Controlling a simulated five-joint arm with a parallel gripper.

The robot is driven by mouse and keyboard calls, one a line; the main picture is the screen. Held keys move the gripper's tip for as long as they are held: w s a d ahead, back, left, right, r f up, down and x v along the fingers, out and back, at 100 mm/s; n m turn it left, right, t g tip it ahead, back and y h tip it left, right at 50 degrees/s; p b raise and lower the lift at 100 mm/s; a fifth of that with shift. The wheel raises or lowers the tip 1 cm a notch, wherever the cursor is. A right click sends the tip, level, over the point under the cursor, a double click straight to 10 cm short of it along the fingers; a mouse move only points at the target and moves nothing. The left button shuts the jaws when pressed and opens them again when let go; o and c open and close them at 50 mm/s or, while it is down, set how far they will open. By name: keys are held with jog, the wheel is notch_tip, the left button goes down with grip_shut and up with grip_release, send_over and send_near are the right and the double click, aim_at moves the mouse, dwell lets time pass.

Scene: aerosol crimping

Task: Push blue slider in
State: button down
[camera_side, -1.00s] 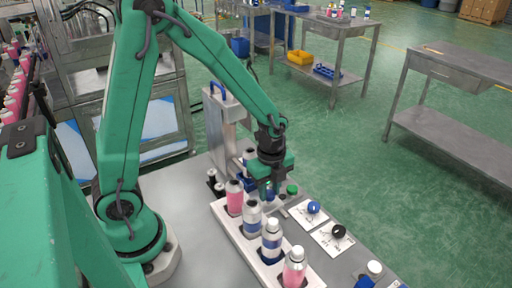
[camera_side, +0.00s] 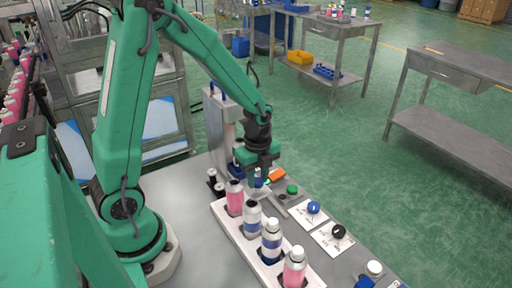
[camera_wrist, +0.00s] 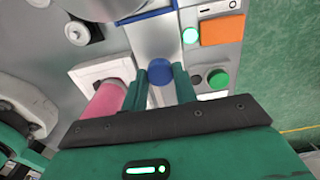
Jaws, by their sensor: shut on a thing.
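The blue slider's round knob (camera_wrist: 160,70) sits between the two green fingers of my gripper (camera_wrist: 159,88) in the wrist view. The fingers are shut on it from both sides. In the side view my gripper (camera_side: 258,183) is low at the grey press (camera_side: 222,118), just beyond the bottle rack. A metal strip (camera_side: 280,198) extends from below the gripper along the bench. My gripper and arm partly hide the slider and the foot of the press in the side view.
A white rack (camera_side: 259,258) holds several bottles, with the pink bottle (camera_side: 235,198) close to my gripper. A green button (camera_side: 292,189) and an orange block (camera_side: 277,175) sit right of it. White cards with a blue cap (camera_side: 313,208) and a black cap (camera_side: 338,231) lie nearer.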

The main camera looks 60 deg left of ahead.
jog(key=c, duration=1.1)
grip_release()
jog(key=shift+r, duration=0.1)
jog(key=shift+r, duration=3.8)
